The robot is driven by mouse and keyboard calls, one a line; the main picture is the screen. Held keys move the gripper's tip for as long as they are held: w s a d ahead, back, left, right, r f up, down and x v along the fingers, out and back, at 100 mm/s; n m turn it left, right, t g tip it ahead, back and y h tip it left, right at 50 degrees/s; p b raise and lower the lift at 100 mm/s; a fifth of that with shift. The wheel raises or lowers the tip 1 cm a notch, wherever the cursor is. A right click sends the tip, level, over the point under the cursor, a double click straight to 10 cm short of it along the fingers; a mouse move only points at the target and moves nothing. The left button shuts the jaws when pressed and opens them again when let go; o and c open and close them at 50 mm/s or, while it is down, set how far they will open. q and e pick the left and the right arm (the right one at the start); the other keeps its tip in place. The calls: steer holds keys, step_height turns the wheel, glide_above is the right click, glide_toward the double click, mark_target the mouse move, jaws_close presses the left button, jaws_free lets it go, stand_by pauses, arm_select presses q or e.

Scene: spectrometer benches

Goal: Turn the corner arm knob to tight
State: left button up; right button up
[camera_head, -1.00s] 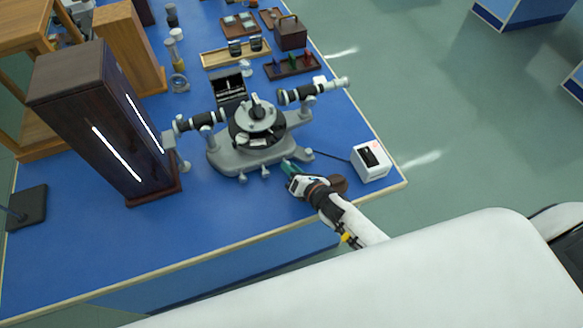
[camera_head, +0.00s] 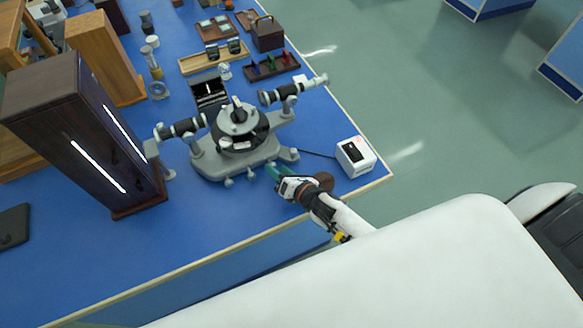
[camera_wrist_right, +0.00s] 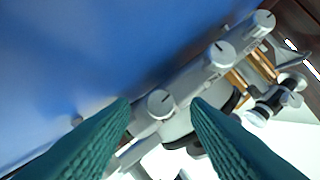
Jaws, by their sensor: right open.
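A grey spectrometer (camera_head: 238,140) with a round dial and two black telescope arms stands on the blue bench. Short grey knobs, such as a front knob (camera_head: 228,182), stick out from its base edge. My right gripper (camera_head: 272,172) is at its front right edge, green fingers pointing at the base. In the right wrist view the gripper (camera_wrist_right: 160,105) is open, and a round knob with a dark index line (camera_wrist_right: 160,103) shows between its fingertips. A second lined knob (camera_wrist_right: 221,53) and a third (camera_wrist_right: 264,20) lie beyond. I cannot tell contact or which is the corner arm knob.
A white box (camera_head: 355,157) with a cable stands right of the spectrometer near the bench edge. A tall dark lamp cabinet (camera_head: 80,135) stands at left. Trays (camera_head: 272,67) and small items fill the back. The blue bench (camera_head: 200,215) is clear in front.

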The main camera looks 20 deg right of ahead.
steer(key=b+v, duration=0.1)
steer(key=v, duration=0.8)
steer(key=shift+s+d, duration=0.1)
steer(key=shift+s, duration=0.3)
steer(key=shift+s+d+r, duration=0.2)
steer(key=shift+s+r, duration=0.1)
steer(key=shift+s, duration=0.35)
steer(key=shift+b, duration=0.3)
